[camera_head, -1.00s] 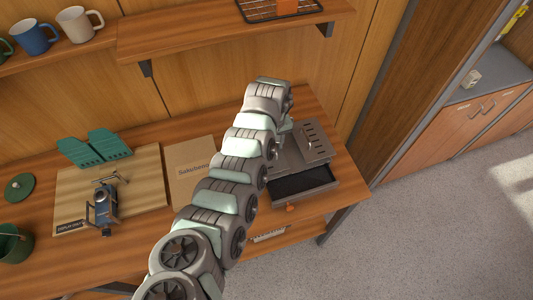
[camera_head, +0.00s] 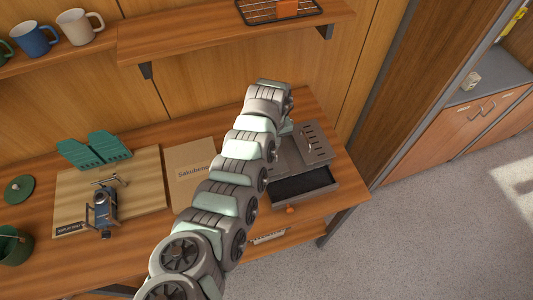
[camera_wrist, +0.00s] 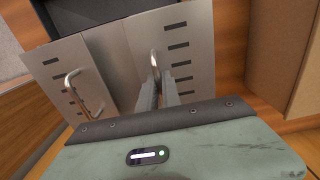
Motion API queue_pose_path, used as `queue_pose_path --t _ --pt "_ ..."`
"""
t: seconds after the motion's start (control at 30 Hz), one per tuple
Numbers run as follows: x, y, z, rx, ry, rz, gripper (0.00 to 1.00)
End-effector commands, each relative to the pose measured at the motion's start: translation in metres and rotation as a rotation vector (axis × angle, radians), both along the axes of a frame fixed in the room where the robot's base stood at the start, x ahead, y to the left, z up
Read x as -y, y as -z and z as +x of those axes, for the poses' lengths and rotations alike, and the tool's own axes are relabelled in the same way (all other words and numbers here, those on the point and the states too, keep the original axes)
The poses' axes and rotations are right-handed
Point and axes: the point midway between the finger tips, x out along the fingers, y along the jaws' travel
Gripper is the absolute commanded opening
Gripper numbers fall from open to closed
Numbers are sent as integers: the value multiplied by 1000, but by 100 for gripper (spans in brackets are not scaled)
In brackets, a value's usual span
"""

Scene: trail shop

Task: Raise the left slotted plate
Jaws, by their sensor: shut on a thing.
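A grey metal unit with two slotted plates stands at the right end of the wooden worktop. Its left slotted plate (camera_head: 285,159) is largely hidden behind my arm in the head view. In the wrist view the picture is turned about, so the left slotted plate (camera_wrist: 200,58) lies on the right, with a row of dark slots and a metal loop handle (camera_wrist: 153,57). My gripper (camera_wrist: 156,78) is shut on that handle. The right slotted plate (camera_head: 318,146) is uncovered; its free handle shows in the wrist view (camera_wrist: 82,90). Whether the held plate is lifted, I cannot tell.
A dark open tray (camera_head: 304,184) projects from the unit's front. Left of the unit lies a cardboard piece (camera_head: 194,172), then a wooden board (camera_head: 150,185) with a small clamp-like tool (camera_head: 102,210). A wooden shelf (camera_head: 180,38) overhangs the back.

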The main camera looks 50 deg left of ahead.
Motion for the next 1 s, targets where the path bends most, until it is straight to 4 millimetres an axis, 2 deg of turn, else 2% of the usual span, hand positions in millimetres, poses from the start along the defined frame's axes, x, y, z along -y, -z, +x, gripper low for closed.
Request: queue_pose_path --t 0.4,0.77,1.0 --pt "-5 -20 -10 1 -1 0 0" --pt "-7 -19 -12 1 -1 2 0" --pt "-10 -26 -18 -1 -2 0 0"
